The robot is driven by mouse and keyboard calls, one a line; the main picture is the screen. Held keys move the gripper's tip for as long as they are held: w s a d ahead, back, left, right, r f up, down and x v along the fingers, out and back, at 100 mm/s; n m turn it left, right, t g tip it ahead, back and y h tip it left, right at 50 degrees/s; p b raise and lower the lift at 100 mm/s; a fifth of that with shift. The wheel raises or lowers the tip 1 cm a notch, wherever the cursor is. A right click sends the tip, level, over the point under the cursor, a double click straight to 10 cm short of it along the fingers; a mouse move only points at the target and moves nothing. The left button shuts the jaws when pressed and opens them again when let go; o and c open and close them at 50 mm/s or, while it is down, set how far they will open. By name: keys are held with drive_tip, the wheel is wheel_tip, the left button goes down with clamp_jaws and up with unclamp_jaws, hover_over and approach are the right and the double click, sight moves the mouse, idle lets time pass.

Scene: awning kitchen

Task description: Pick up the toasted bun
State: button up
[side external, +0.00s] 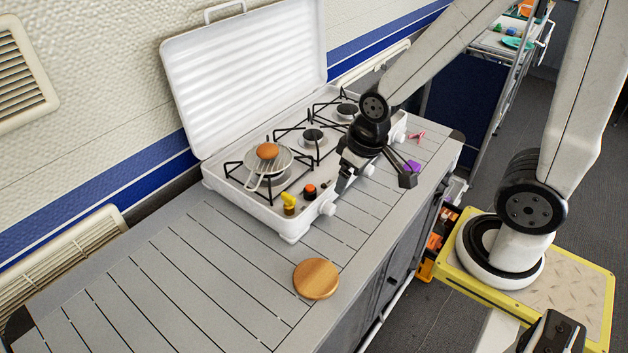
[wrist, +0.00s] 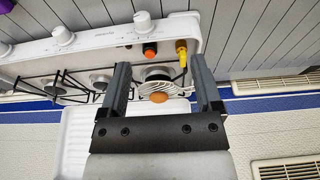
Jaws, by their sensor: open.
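The toasted bun (side external: 267,151) is a small round orange-brown bun. It sits on a round wire rack with a handle (side external: 256,180), over the front-left burner of the white stove (side external: 222,198). In the wrist view the bun (wrist: 158,97) shows between my fingers, beyond them, with the rack (wrist: 157,74) around it. My gripper (side external: 342,185) is at the stove's front edge, to the right of the bun and apart from it. In the wrist view my gripper (wrist: 162,78) has its two fingers wide apart with nothing held.
The open stove lid (side external: 245,75) rises behind. A round wooden board (side external: 316,279) lies on the counter. The counter's left part (side external: 170,280) is clear.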

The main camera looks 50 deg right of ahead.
drive_tip(key=shift+o, duration=1.2)
drive_tip(key=w+d+n+t+y, duration=0.1)
drive_tip(key=w+d+t, duration=0.1)
drive_tip(key=w, duration=0.4)
drive_tip(key=w+d+f+n+t+y, duration=0.1)
drive_tip(key=w+d+n+t, duration=0.1)
drive_tip(key=w, duration=0.5)
drive_tip(key=w+d+n+t+y, duration=0.1)
drive_tip(key=w+d+n+t, duration=0.1)
drive_tip(key=w+d+t, duration=0.2)
drive_tip(key=shift+w+d+f, duration=0.1)
drive_tip(key=shift+w+d, duration=0.15)
drive_tip(key=shift+w, duration=0.6)
drive_tip(key=shift+w+d+f, duration=0.1)
drive_tip(key=shift+w+d, duration=0.15)
drive_tip(key=shift+w, duration=0.55)
drive_tip(key=n+y, duration=0.1)
drive_tip(key=f+n+y, duration=0.1)
drive_tip(key=y, duration=0.1)
drive_tip(key=f+n+y, duration=0.1)
drive_tip(key=shift+d+y, duration=0.3)
drive_tip(key=shift+y, duration=0.1)
drive_tip(key=shift+s+f+n+g+y, duration=0.4)
drive_tip(key=shift+s+y, duration=0.1)
drive_tip(key=shift+y, duration=0.3)
